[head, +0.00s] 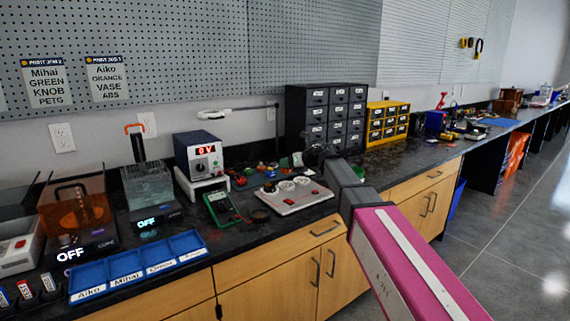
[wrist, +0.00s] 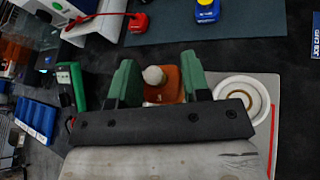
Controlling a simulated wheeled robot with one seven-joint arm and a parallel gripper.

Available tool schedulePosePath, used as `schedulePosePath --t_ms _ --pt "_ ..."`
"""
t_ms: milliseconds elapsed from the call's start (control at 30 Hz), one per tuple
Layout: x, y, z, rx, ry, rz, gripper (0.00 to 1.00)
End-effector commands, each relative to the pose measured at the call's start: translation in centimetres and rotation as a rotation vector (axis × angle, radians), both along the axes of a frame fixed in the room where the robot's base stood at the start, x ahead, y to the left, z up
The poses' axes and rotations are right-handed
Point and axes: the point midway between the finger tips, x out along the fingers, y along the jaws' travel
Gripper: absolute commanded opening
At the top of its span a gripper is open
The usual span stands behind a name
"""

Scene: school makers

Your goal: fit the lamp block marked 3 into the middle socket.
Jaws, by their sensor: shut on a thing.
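My gripper (wrist: 160,82) is shut on an orange-brown lamp block (wrist: 168,91) with a round white bulb on top. The block sits between the two green fingers in the wrist view; its mark is too small to read. The pale socket board (head: 290,204) lies on the bench and also shows in the wrist view (wrist: 262,82). A white round fitting (wrist: 242,92) is on the board, just right of the gripper. In the head view my gripper (head: 318,155) is by the board's far right side, and the held block is hard to make out. I cannot tell whether the block touches the board.
A green meter (head: 221,208) stands left of the board, and a power supply (head: 199,157) reading 0 V stands behind it. Blue labelled trays (head: 137,264) lie at the front left. Black drawers (head: 326,110) and yellow drawers (head: 387,123) stand behind. Small parts lie on a dark mat (wrist: 165,40).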

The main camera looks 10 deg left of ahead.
Motion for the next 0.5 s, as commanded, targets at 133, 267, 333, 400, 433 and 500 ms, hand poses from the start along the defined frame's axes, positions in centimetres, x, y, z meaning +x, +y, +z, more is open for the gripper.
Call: schedulePosePath --t_ms 133,267,333,400,433,500 --pt "-0.1 0.0 -1.0 0.000 0.000 0.000 0.09" --pt "-0.1 0.0 -2.3 0.000 0.002 0.000 0.09" --pt "-0.1 0.0 -3.0 0.000 0.002 0.001 0.09" --pt "-0.1 0.0 -3.6 0.001 0.001 0.001 0.09" --pt "-0.1 0.0 -3.9 0.000 0.001 0.000 0.09" --pt "-0.1 0.0 -4.4 0.000 0.001 0.000 0.09"
